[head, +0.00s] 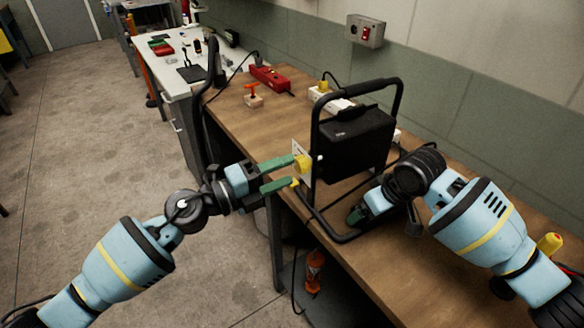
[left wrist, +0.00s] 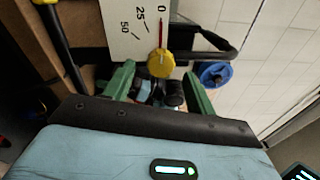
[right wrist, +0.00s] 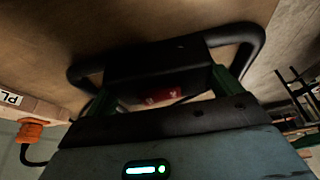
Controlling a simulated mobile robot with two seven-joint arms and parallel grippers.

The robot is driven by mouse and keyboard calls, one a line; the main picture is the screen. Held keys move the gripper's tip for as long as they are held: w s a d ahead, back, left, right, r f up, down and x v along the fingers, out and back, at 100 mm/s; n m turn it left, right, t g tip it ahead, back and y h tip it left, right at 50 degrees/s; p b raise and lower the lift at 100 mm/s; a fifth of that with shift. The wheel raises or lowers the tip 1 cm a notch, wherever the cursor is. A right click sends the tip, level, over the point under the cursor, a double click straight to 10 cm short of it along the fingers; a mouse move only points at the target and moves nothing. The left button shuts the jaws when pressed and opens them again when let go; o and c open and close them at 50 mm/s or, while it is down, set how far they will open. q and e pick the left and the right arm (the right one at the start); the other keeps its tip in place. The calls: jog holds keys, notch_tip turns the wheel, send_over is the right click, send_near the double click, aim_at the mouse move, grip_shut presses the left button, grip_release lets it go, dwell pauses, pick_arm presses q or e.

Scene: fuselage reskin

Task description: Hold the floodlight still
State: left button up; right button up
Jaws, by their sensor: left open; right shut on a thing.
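The floodlight (head: 355,140) is a black lamp box in a black tubular frame, standing on the wooden bench. A white dial plate (left wrist: 125,25) marked 0, 25 and 50 is at its side, with a yellow knob (left wrist: 161,65) whose red pointer is near 0. My left gripper (head: 293,173) is open, its green fingers near the knob; in the left wrist view the knob appears between and beyond the fingertips. My right gripper (head: 362,211) is shut on the floodlight's frame low on the bench side. Its exact grip is partly hidden by the dark parts in the right wrist view.
Behind the floodlight lie a white power strip (head: 330,101), a red box (head: 269,78) and a small orange-handled item (head: 253,96). A wall socket box (head: 365,31) is above. An orange object (head: 314,268) stands below the bench edge. Open floor lies left.

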pick_arm(q)
jog(key=v, duration=0.8)
jog(key=shift+s+a, duration=0.2)
jog(key=shift+a, duration=0.15)
pick_arm(e)
jog(key=shift+r, duration=0.1)
jog(key=o, duration=1.8)
jog(key=shift+c, duration=0.2)
jog(key=v, duration=1.2)
pick_arm(q)
jog(key=shift+a, duration=0.1)
